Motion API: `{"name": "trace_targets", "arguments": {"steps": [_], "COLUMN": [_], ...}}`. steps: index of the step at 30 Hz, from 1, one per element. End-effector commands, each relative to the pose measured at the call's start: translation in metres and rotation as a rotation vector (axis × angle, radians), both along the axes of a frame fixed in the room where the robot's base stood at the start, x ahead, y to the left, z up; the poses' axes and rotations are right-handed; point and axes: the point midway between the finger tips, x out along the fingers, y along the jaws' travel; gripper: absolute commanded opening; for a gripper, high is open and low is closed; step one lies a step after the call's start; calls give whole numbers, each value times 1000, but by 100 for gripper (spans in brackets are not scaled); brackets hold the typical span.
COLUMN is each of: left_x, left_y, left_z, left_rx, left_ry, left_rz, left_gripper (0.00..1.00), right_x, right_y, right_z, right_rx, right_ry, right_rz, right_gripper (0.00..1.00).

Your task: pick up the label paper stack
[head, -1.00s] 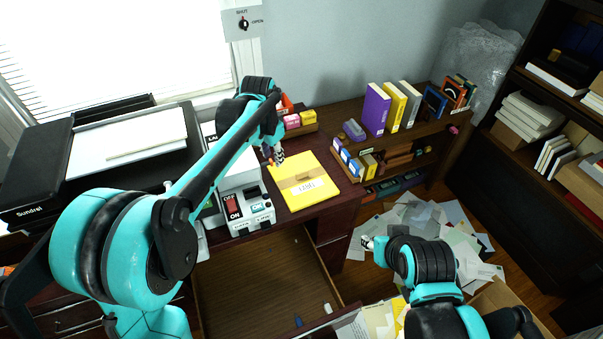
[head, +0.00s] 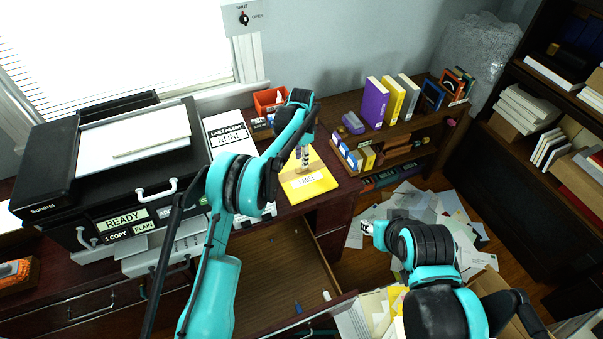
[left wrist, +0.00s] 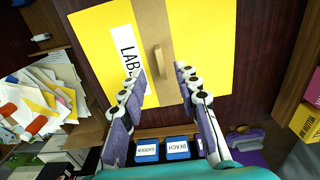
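The label paper stack (head: 308,184) is a flat yellow stack on the dark desk, with a white label. In the left wrist view, the stack (left wrist: 207,45) has a tan band across it and a small raised tan tab (left wrist: 158,61). My left gripper (head: 304,160) is over the back part of the stack. In the left wrist view, the left gripper (left wrist: 161,88) is open and empty, its fingers apart on either side below the tab. My right gripper (head: 367,228) is low at the right, away from the stack; its fingers are too small to read.
A black printer (head: 110,160) stands left of the stack. An orange bin (head: 268,100) is behind it. A low shelf with binders (head: 377,105) is to the right. An open drawer (head: 270,265) lies in front. Loose papers (head: 420,210) cover the floor.

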Motion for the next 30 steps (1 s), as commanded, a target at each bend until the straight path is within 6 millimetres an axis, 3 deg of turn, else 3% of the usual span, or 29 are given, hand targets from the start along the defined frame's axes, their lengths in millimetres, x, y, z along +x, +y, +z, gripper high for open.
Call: {"name": "trace_targets", "arguments": {"steps": [9,16,20,30], "left_x": [2,2,2,2], "left_y": [0,0,0,0], "left_z": [-45,-46,-46,-46], "left_rx": [0,0,0,0], "left_ry": [0,0,-1,-1], "left_rz": [1,1,1,1], "left_gripper": [32,32,0,0], "right_x": [0,0,0,0], "right_y": [0,0,0,0], "right_z": [-16,-15,-15,-15], "right_rx": [0,0,0,0], "right_ry": [0,0,0,0], "right_rz": [0,0,0,0], "right_gripper": [40,40,40,40]}}
